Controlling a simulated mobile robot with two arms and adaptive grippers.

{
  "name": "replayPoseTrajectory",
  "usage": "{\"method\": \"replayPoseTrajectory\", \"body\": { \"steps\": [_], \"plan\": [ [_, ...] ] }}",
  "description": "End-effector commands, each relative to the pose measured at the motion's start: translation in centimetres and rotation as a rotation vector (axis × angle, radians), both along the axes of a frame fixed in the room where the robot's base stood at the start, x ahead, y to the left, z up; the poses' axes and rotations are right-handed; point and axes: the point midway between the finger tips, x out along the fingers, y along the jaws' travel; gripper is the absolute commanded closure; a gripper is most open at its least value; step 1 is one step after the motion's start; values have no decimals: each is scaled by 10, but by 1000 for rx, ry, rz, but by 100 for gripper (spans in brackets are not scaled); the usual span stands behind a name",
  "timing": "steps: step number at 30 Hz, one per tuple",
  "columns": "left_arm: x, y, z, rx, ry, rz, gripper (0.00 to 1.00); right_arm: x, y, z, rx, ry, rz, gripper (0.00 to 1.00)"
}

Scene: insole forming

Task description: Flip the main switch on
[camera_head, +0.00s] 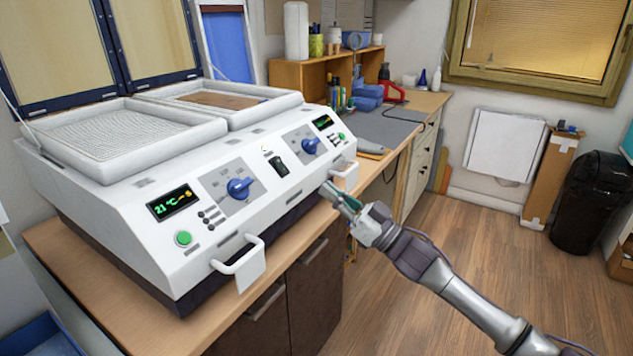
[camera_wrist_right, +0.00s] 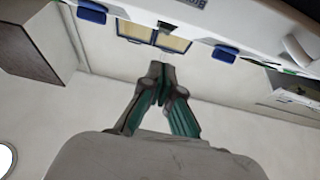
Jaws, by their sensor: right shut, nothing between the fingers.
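The white forming machine (camera_head: 185,253) stands on the wooden bench. Its main switch, a black rocker (camera_head: 279,166), sits mid-panel between two blue knobs; I cannot tell which way it is tipped. The digital displays (camera_head: 174,201) are lit, the left one reading about 21 °C. My right gripper (camera_head: 327,187) is in front of the panel, to the right of and slightly below the switch, apparently apart from it. In the right wrist view its green-padded fingers (camera_wrist_right: 161,70) are closed together, empty, below the machine's edge. My left gripper is not in view.
A left handle (camera_head: 240,258) and a right handle (camera_head: 345,175) stick out from the machine's front; the right one is close to my gripper. Blue knobs (camera_head: 240,188) (camera_head: 310,146) flank the switch. A side bench with tools is behind. Open floor (camera_head: 480,235) lies at right.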

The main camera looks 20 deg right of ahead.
Motion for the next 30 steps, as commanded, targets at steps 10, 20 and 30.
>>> {"method": "replayPoseTrajectory", "body": {
  "steps": [10,20,30],
  "plan": [
    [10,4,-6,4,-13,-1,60,-16,-12,-12,-1,-2,-1,100],
    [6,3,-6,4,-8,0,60,-15,-12,-12,-1,-2,-1,100],
    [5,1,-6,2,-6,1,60,7,-37,-103,-28,146,-156,100]
  ]
}}
